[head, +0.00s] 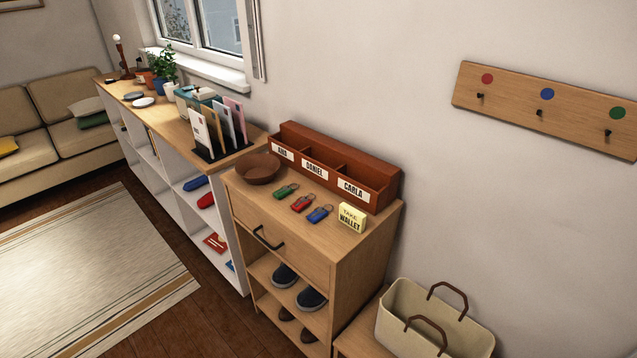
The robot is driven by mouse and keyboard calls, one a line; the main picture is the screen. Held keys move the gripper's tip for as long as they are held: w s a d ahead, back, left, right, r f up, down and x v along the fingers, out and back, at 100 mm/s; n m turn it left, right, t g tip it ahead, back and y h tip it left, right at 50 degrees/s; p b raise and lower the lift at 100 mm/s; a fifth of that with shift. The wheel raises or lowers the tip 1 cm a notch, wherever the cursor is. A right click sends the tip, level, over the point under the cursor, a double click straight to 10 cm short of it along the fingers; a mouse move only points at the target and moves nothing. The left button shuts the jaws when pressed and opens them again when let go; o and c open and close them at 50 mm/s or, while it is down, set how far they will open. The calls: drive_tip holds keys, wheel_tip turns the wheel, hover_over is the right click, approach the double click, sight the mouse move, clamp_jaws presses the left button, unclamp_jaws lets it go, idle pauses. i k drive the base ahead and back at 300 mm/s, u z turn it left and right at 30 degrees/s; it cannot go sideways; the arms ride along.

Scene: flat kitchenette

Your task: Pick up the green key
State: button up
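The green key (286,191) lies on top of the wooden cabinet (318,227), just right of a brown bowl. To its right lie a red key (303,203) and a blue key (320,214), in a slanting row. Each key has a coloured tag and a metal ring. The green key is fully visible, with nothing on it. My gripper is not in view.
A brown bowl (258,169) stands left of the green key. A reddish-brown name-labelled organizer (386,192) stands behind the keys. A yellow "take wallet" note (351,217) stands at right. A beige bag (398,305) sits lower right. Floor at left is open.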

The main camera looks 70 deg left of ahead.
sight(284, 191)
drive_tip(key=u, duration=3.45)
drive_tip(key=k, duration=0.65)
drive_tip(key=u, duration=0.8)
drive_tip(key=i, duration=2.8)
drive_tip(key=z, duration=1.15)
drive_tip(key=i, duration=0.8)
drive_tip(key=z, duration=1.4)
drive_tip(key=i, duration=0.4)
drive_tip(key=z, duration=0.25)
